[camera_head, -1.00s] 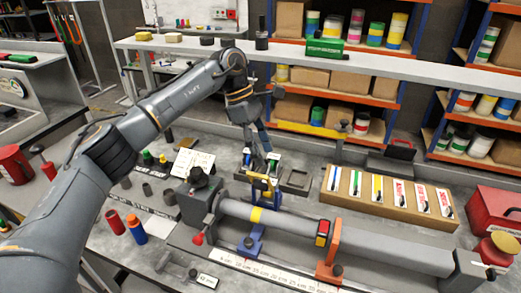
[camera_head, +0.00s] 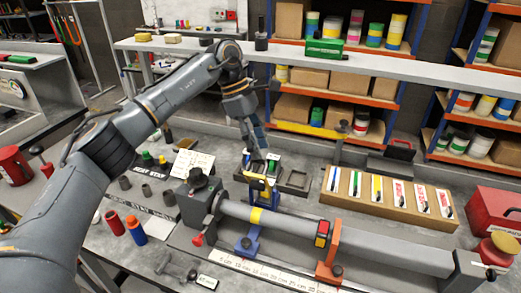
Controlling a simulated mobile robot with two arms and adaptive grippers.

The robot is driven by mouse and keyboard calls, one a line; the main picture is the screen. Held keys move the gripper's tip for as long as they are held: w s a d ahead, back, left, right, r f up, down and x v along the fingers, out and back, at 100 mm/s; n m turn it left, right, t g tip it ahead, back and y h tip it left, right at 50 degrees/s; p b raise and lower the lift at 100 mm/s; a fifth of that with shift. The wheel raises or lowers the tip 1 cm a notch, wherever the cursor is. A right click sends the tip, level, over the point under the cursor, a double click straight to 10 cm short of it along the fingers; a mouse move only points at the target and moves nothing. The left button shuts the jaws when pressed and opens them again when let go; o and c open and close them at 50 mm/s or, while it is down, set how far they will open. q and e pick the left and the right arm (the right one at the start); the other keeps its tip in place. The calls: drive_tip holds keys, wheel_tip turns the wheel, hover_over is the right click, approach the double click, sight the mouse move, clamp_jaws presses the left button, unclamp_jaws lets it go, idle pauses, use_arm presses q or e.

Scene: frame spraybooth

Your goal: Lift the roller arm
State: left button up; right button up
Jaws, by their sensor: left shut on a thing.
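My left gripper (camera_head: 259,158) points down from above and is shut on the top of the roller arm. The exact contact is small and partly hidden by the fingers. My right gripper is not in view.
An orange stand (camera_head: 329,262) and red clamp (camera_head: 322,234) sit at the tube's middle. A box of labelled cards (camera_head: 390,195) lies to the right. Red and blue cylinders (camera_head: 137,231) stand at left. A yellow bar (camera_head: 308,129) stretches behind.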

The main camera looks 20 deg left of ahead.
use_arm(q)
drive_tip(key=s+v, duration=0.1)
drive_tip(key=v, duration=0.9)
drive_tip(key=shift+w, duration=0.3)
